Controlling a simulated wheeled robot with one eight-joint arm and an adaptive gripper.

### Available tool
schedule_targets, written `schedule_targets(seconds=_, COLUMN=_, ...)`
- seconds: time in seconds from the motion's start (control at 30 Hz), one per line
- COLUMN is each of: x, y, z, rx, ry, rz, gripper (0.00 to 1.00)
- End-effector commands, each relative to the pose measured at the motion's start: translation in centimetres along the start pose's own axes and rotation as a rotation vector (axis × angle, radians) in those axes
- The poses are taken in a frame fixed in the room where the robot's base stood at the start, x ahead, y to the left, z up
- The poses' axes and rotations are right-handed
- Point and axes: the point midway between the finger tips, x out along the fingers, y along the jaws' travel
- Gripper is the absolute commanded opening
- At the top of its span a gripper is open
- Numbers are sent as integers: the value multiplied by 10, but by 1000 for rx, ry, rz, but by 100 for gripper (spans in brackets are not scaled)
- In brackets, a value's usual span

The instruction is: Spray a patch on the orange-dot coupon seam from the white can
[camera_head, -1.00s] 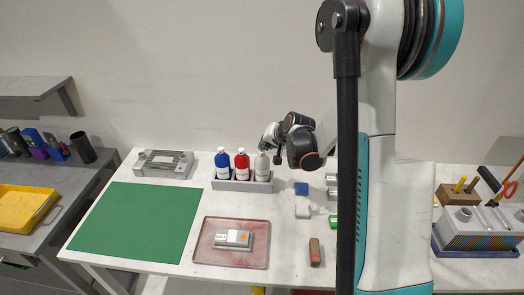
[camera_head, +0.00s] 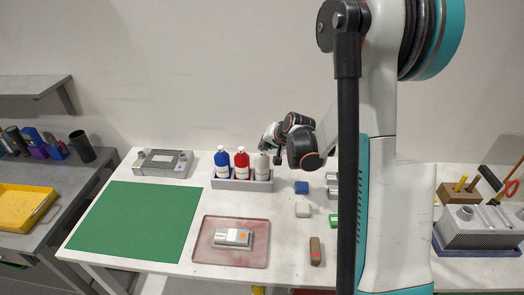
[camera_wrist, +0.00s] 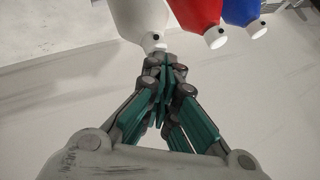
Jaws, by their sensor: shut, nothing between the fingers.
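The white can (camera_head: 262,168) stands upright at the right end of a grey rack (camera_head: 242,185). In the wrist view the white can (camera_wrist: 143,20) is at the top, with its small nozzle just beyond my fingertips. My gripper (camera_wrist: 157,80) is shut and empty, close to the can's top; whether it touches cannot be told. In the head view my gripper (camera_head: 268,141) is by the can's top. The orange-dot coupon (camera_head: 233,237), a grey block with a pale label and orange dot, lies on a reddish tray (camera_head: 206,256).
A blue can (camera_head: 221,165) and a red can (camera_head: 242,165) stand beside the white one. A green mat (camera_head: 135,220) lies left of the tray, a grey fixture (camera_head: 163,163) behind it.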

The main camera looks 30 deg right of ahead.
Motion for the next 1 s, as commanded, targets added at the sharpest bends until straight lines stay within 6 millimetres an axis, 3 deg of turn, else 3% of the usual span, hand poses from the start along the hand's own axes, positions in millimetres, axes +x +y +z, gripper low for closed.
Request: schedule_targets(seconds=1.0, x=-11, y=-8, z=-8, rx=-1, ry=-2, rz=1, gripper=0)
